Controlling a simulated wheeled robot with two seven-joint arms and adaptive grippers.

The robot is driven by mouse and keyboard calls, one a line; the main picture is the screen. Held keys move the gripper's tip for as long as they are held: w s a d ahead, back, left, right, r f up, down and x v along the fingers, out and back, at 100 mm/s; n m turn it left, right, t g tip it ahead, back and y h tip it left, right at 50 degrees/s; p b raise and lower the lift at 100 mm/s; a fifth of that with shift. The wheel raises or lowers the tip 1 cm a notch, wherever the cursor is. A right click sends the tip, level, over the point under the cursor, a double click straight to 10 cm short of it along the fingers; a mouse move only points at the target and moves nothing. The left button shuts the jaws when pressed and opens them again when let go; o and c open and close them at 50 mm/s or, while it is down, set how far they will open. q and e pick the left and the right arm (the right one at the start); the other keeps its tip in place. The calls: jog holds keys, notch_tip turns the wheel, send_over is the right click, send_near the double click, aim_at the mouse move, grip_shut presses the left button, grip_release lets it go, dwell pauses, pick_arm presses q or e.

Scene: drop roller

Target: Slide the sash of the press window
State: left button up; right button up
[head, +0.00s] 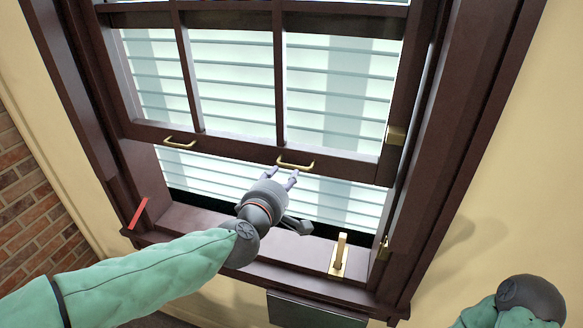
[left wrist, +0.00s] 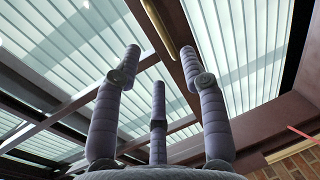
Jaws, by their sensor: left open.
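The dark brown sash (head: 235,145) of the window is partly raised, with a gap between its bottom rail and the sill. Two brass handles sit on the rail, a left one (head: 180,143) and a right one (head: 295,162). My left gripper (head: 282,174) is open, with its fingers pointing up just below the right handle. In the left wrist view its spread fingers (left wrist: 160,75) hold nothing, and a brass bar (left wrist: 158,25) shows on the rail beyond them. Contact with the handle cannot be made out. My right gripper is out of view; only part of that arm shows at lower right.
A red strip (head: 138,213) is on the left jamb. A brass piece with an upright tan peg (head: 340,255) stands on the sill (head: 290,262) at right. Brass fittings (head: 395,135) are on the right jamb. A dark grey panel (head: 315,310) lies below the sill.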

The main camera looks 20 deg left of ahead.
aim_at(293, 167)
pick_arm(q)
jog(key=w, duration=0.3)
jog(key=w+f, duration=0.1)
jog(key=w, duration=0.1)
jog(key=w+f+b, duration=0.1)
jog(key=w, duration=0.2)
jog(key=shift+w+d, duration=0.15)
jog(key=shift+w, duration=0.2)
jog(key=shift+r, duration=0.1)
grip_shut()
